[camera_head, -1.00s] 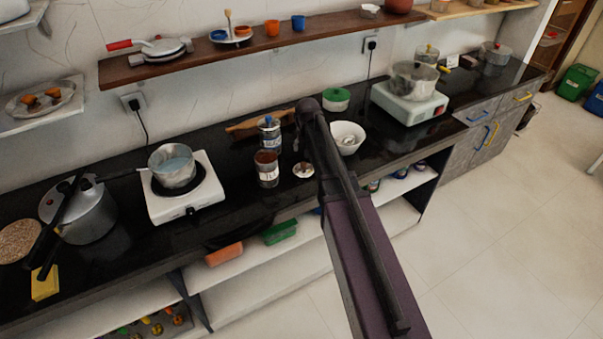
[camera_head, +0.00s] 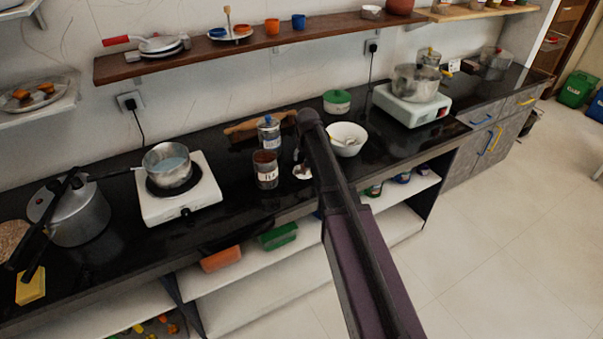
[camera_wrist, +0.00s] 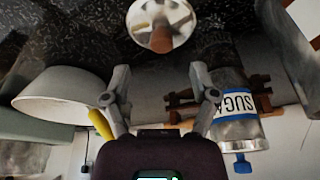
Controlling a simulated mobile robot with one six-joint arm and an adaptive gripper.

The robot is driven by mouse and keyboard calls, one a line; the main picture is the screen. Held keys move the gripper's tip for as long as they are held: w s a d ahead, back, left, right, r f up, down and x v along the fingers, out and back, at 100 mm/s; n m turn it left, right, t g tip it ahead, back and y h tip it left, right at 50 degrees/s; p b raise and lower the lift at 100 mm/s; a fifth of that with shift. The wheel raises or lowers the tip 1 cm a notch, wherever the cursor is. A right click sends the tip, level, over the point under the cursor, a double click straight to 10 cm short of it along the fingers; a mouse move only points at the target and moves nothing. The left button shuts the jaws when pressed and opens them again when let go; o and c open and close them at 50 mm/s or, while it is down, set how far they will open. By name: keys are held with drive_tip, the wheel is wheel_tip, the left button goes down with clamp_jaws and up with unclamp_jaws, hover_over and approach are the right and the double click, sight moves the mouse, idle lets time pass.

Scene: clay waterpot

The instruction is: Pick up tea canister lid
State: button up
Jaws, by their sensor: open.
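The tea canister lid (camera_head: 303,174) is a small round metal disc lying on the black counter, right of an open brown jar (camera_head: 265,175). In the wrist view the lid (camera_wrist: 145,14) is at the top, with a reddish-brown knob in its middle. My gripper (camera_wrist: 160,78) is open and empty, its two fingers spread apart. The lid shows beyond the fingertips, with a gap between. In the head view my arm hides most of my gripper, and a dark part covers some of the lid.
A jar labelled SUGAR (camera_wrist: 235,110) with a blue knob stands close to the right finger in the wrist view. A hotplate with a pan (camera_head: 168,168) stands to the left. A wooden rolling pin (camera_head: 255,124) lies behind.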

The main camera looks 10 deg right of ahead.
drive_tip(key=shift+f, duration=0.1)
drive_tip(key=b+x, duration=0.3)
drive_tip(key=shift+s+a+f+b, duration=0.15)
drive_tip(key=shift+f+b, duration=0.05)
drive_tip(key=shift+b, duration=0.1)
drive_tip(key=shift+b+x, duration=0.8)
drive_tip(key=shift+x, duration=0.05)
clamp_jaws()
